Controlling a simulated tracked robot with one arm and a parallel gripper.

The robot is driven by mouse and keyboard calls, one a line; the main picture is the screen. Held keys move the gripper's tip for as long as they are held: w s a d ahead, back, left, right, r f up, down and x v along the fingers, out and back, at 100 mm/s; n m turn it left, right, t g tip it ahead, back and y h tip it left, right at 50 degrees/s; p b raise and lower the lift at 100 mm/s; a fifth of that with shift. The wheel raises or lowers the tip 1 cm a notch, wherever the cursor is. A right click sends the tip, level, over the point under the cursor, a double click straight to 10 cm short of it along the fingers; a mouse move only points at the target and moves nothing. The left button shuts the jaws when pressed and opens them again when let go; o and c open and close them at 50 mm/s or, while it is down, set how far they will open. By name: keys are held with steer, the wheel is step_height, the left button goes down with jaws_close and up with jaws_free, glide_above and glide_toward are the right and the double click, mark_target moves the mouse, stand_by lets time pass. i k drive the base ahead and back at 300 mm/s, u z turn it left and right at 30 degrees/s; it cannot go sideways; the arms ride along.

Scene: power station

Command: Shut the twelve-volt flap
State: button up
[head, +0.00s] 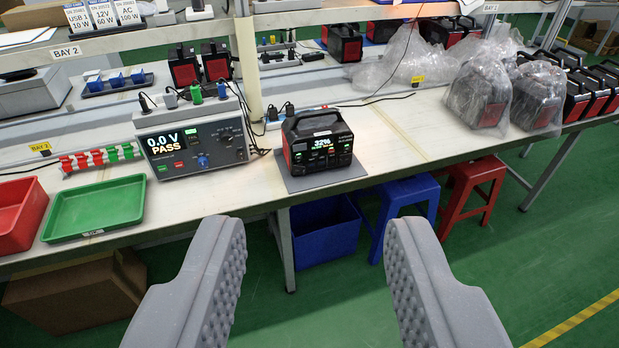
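The power station (318,142), black with red corners and a top handle, stands upright on a grey mat (300,183) on the bench. Its lit front display reads about 32%. The twelve-volt flap cannot be made out at this distance, so I cannot tell whether it is open or shut. My gripper (316,270) is open and empty, its two grey ribbed fingers wide apart in the foreground. It is in front of the bench edge, well short of the power station and touching nothing.
A tester (195,140) showing "0.0 V PASS" stands left of the power station, with cables behind it. A green tray (95,212) and red tray (18,215) sit at left. Bagged units (480,95) stand at right. Blue (405,205) and red (475,190) stools stand below.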

mark_target(297, 169)
steer(key=i, duration=0.95)
steer(key=u, duration=0.05)
